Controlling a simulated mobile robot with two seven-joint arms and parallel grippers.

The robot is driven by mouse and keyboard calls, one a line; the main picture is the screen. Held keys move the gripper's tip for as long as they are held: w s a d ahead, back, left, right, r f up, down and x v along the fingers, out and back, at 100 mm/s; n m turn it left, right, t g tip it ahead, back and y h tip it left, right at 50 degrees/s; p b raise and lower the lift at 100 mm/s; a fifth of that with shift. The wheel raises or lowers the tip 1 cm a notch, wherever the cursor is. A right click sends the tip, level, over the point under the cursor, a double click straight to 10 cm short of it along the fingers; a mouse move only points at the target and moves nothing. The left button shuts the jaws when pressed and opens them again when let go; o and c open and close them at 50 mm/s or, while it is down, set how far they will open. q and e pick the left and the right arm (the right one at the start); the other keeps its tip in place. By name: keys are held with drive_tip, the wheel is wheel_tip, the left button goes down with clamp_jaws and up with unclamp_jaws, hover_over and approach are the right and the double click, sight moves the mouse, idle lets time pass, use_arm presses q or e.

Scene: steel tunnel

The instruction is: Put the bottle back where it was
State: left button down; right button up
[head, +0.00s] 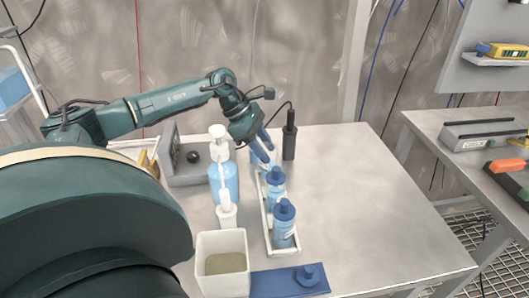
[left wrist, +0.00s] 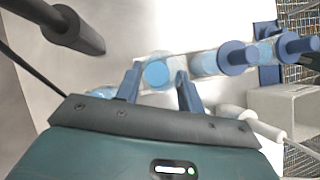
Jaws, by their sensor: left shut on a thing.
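My left gripper (head: 263,152) is at the far end of a narrow white rack (head: 266,222). In the left wrist view its two fingers (left wrist: 160,88) are shut on a light blue bottle (left wrist: 157,71), seen from above with a pale round top. Two bottles with dark blue caps stand in the rack nearer to me, the middle one (head: 276,190) and the near one (head: 284,228). The held bottle's lower part is hidden, so I cannot tell whether it rests in the rack. My right gripper is in neither view.
Left of the rack stand a pump bottle (head: 224,180), a smaller white-topped bottle (head: 227,215) and a square bin (head: 222,282). A blue mat (head: 275,284) with a blue cap-like piece (head: 308,274) lies in front. A dark cylinder (head: 289,140) stands behind. The table's right side is clear.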

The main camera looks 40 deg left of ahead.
use_arm(q)
drive_tip(key=shift+f, duration=0.95)
drive_tip(key=c, duration=0.9)
unclamp_jaws()
drive_tip(key=shift+r, duration=0.1)
drive_tip(key=v, duration=1.2)
drive_tip(key=shift+b, duration=0.35)
